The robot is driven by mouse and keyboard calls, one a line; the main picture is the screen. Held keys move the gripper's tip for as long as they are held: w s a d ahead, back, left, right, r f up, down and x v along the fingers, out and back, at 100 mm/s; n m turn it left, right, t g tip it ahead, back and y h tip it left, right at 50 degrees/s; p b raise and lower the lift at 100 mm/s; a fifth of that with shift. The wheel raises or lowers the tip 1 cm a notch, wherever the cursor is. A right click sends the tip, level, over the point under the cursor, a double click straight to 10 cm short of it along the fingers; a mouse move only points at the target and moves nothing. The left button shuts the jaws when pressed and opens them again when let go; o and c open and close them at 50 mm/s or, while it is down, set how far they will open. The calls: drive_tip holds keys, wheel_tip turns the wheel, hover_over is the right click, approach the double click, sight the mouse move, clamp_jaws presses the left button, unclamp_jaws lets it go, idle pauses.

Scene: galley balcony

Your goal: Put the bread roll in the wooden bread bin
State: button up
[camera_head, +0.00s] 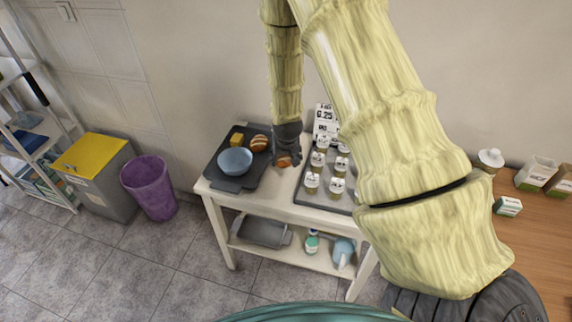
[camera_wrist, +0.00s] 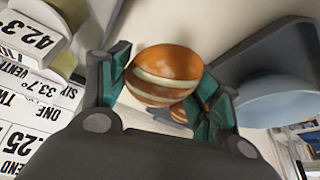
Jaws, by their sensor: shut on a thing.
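My gripper (camera_head: 288,152) is over the white cart, between the dark tray and the tray of jars. In the wrist view my gripper (camera_wrist: 166,92) is shut on a round brown bread roll (camera_wrist: 165,70) with a pale band. In the head view the held roll (camera_head: 283,162) is partly hidden by the gripper. Another striped roll (camera_head: 260,143) lies on the dark tray, left of the gripper. A smaller brown piece (camera_wrist: 179,113) shows behind the held roll in the wrist view; I cannot tell what it is. I see no wooden bread bin.
A tray of several labelled jars (camera_head: 312,182) and price signs (camera_head: 325,122) stand right of the gripper. A wooden counter (camera_head: 530,222) is at the right, partly behind my arm.

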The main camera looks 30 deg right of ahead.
sight(285, 172)
drive_tip(key=shift+f+p, duration=0.4)
drive_tip(key=shift+f, duration=1.7)
drive_tip(key=shift+f, duration=0.15)
drive_tip(key=o, duration=0.8)
drive_tip(key=shift+o, duration=0.2)
